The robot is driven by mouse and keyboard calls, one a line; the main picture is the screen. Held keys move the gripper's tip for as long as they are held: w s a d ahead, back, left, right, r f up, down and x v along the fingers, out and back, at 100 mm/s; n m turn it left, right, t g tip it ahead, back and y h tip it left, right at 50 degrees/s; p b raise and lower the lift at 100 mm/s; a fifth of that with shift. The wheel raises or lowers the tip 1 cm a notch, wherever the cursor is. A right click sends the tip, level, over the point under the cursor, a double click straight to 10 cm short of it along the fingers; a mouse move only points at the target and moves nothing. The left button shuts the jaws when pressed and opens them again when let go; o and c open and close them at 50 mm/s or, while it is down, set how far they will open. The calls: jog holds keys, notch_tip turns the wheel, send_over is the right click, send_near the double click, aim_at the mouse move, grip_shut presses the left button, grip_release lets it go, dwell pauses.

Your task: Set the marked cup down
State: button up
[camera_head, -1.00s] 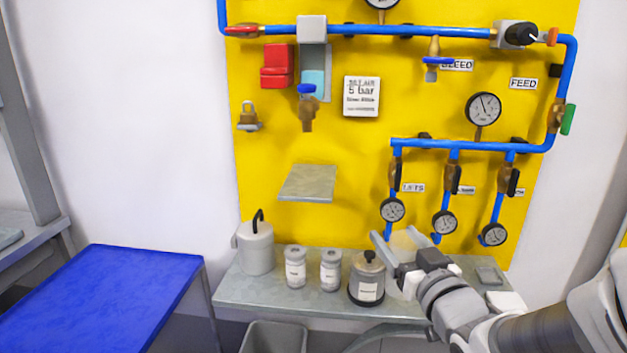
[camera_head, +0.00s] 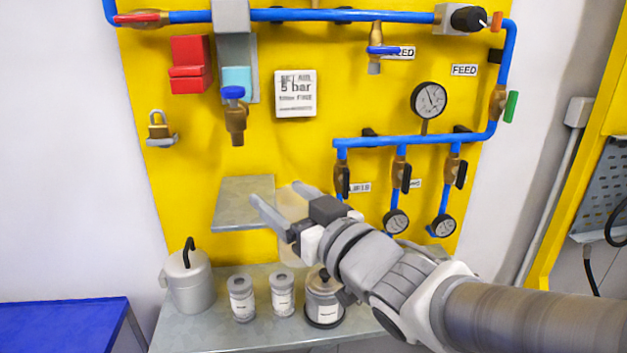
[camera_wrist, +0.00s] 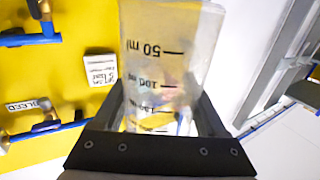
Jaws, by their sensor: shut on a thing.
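The marked cup (camera_wrist: 165,60) is clear, with black graduation lines and "50 ml" and "100 ml" marks in the wrist view. My gripper (camera_head: 276,193) is shut on it, one finger on each side. In the head view the cup (camera_head: 290,208) is a pale translucent shape between the fingers, partly hidden by them. The gripper is in front of the yellow panel, at the right edge of a small grey shelf (camera_head: 240,203). One fingertip overlaps the shelf in the picture. I cannot tell the cup's height over the shelf. The shelf top looks empty.
A brass valve with a blue handle (camera_head: 235,120) hangs above the shelf. Blue pipes and gauges (camera_head: 396,221) are at right.

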jog(key=shift+w+a+r, duration=0.1)
jog(key=shift+w+a, duration=0.2)
jog(key=p, duration=1)
send_over(238, 201)
jog(key=v, duration=0.4)
jog(key=shift+w, duration=0.1)
jog(key=x, duration=0.2)
jog(key=f+x, duration=0.1)
jog(key=x, duration=0.1)
jog(key=shift+p, duration=0.4)
jog(key=shift+f, duration=0.3)
jog(key=shift+f, duration=0.15)
jog(key=o, duration=1.2)
jog(key=shift+o, duration=0.2)
